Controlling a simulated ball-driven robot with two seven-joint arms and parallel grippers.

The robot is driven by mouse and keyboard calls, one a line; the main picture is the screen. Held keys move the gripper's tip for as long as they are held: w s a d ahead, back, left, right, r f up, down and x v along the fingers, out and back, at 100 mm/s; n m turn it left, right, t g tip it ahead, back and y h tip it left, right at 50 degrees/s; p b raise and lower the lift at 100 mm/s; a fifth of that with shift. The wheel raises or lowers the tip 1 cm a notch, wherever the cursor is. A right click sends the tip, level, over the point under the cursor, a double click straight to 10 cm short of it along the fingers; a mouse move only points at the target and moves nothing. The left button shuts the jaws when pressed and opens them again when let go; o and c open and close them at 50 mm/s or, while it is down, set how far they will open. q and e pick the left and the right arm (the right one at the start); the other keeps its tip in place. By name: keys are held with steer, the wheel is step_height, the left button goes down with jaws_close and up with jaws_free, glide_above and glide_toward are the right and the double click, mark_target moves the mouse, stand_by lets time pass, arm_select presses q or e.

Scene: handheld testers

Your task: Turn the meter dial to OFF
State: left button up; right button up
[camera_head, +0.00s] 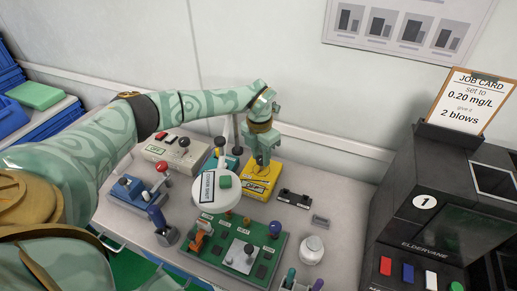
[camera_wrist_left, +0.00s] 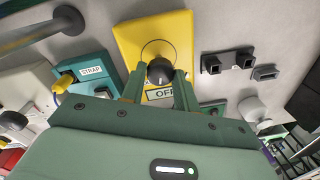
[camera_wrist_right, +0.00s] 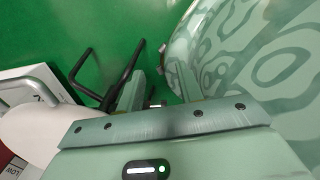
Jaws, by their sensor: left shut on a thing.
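The yellow meter (camera_head: 253,192) lies on the bench near the wall, under my left gripper (camera_head: 262,163). In the left wrist view the yellow meter (camera_wrist_left: 137,38) has a round black dial (camera_wrist_left: 160,71) with a thin circle around it. An OFF label (camera_wrist_left: 161,94) shows at its near side, partly behind a finger. My left gripper (camera_wrist_left: 160,88) is shut on the dial, one finger on each side. Where the dial points is hard to tell. My right gripper (camera_wrist_right: 158,90) is open with nothing between its fingers, over green floor.
A white round tester (camera_head: 215,190), a green board with switches (camera_head: 262,262), a teal STRAP box (camera_wrist_left: 92,72) and a blue joystick box (camera_head: 128,192) crowd the bench. A black machine (camera_head: 400,215) with a job card (camera_head: 468,100) stands at the right.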

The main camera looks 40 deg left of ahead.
arm_select(q)
steer(key=n+p, duration=0.1)
steer(key=n, duration=0.1)
steer(key=n+p, duration=0.4)
steer(key=shift+r, duration=0.3)
steer(key=n+p, duration=0.2)
steer(key=n, duration=0.1)
steer(key=shift+n+t+p, duration=0.3)
steer(key=shift+p, duration=0.1)
steer(key=shift+f+n+p, duration=0.2)
steer(key=shift+n+p, duration=0.45)
steer(key=shift+n, duration=0.45)
arm_select(e)
step_height(320, 180, up, 10)
steer(key=w, duration=0.2)
steer(key=shift+w+f+t, duration=0.2)
steer(key=shift+w+t, duration=0.2)
arm_select(q)
steer(key=o, duration=1)
steer(key=shift+c, duration=0.2)
